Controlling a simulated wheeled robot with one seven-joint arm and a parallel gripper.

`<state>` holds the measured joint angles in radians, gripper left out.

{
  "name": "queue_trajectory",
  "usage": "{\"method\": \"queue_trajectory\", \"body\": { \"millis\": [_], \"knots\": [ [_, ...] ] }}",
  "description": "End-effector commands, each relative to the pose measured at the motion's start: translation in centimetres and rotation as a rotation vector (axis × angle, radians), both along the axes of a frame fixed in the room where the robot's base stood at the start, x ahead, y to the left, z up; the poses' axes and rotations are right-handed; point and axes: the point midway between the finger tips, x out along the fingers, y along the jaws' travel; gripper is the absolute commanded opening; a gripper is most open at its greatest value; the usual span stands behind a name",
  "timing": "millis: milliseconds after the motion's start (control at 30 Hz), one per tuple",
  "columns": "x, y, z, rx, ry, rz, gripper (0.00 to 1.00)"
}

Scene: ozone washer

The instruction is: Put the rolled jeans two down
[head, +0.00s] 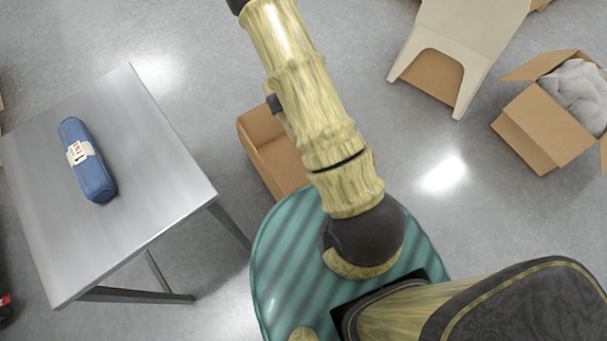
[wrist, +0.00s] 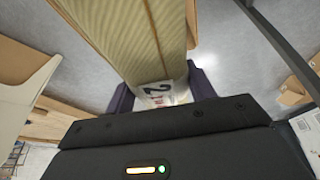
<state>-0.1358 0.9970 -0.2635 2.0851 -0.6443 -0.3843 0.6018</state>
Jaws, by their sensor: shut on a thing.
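In the wrist view, my gripper (wrist: 162,92) is shut on a tan ribbed roll (wrist: 125,35), the rolled jeans two. Its white label (wrist: 158,92) shows a dark "2" between the dark fingers. The roll extends up out of the picture, so its far end is hidden. The gripper and held roll are not visible in the head view. A blue rolled pair of jeans (head: 95,182) with a white label lies on the grey metal table (head: 140,130) at left in the head view.
The table has bare top around the blue roll. A beige stool-like piece (head: 465,35) is at upper right. Another box (head: 530,120) at right holds grey fabric (head: 578,92).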

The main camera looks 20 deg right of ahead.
Motion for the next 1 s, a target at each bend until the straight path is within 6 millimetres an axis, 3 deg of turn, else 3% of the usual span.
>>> {"method": "queue_trajectory", "body": {
  "millis": [33,1000],
  "knots": [
    [0.2,-0.2,-2.6,0.0,0.0,0.002,0.21],
    [3.0,-3.1,-28.7,0.004,-0.001,0.058,0.21]
  ]
}}
